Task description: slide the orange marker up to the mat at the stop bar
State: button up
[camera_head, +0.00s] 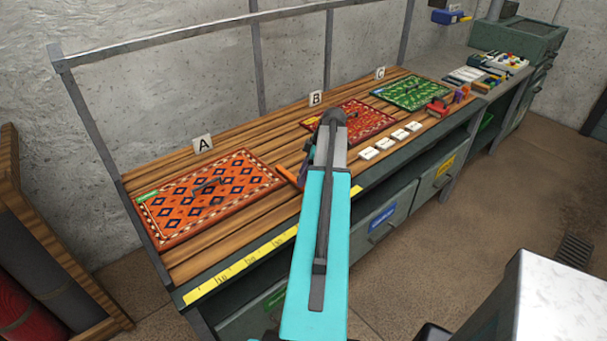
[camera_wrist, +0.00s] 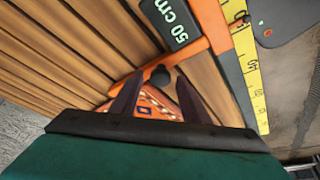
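The orange marker (camera_head: 288,178) lies on the wooden bench just right of mat A (camera_head: 168,230), largely hidden behind my arm. In the wrist view it is an orange piece (camera_wrist: 213,28) with a dark "50 cm" label and a dark round knob (camera_wrist: 160,77). My gripper (camera_wrist: 160,82) is open, its two dark fingers apart on either side of the knob. Contact cannot be told. An orange patterned mat (camera_wrist: 155,106) shows between the fingers. A dark bar-like piece (camera_head: 209,185) lies on mat A; I cannot tell whether it is the stop bar.
A yellow ruler (camera_head: 243,264) runs along the bench's front edge. Mat B (camera_head: 370,122) and green mat C (camera_head: 412,92) lie farther right, with several white cards (camera_head: 385,146) before them. A metal rail (camera_head: 200,32) stands behind. Bare slats separate mats A and B.

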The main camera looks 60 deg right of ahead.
jog(key=c, duration=0.7)
jog(key=shift+a+f, duration=0.1)
jog(key=shift+w+a+b, duration=0.15)
jog(key=shift+a+b, duration=0.25)
jog(key=shift+b, duration=0.3)
jog(key=o, duration=0.9)
jog(key=shift+r, duration=0.25)
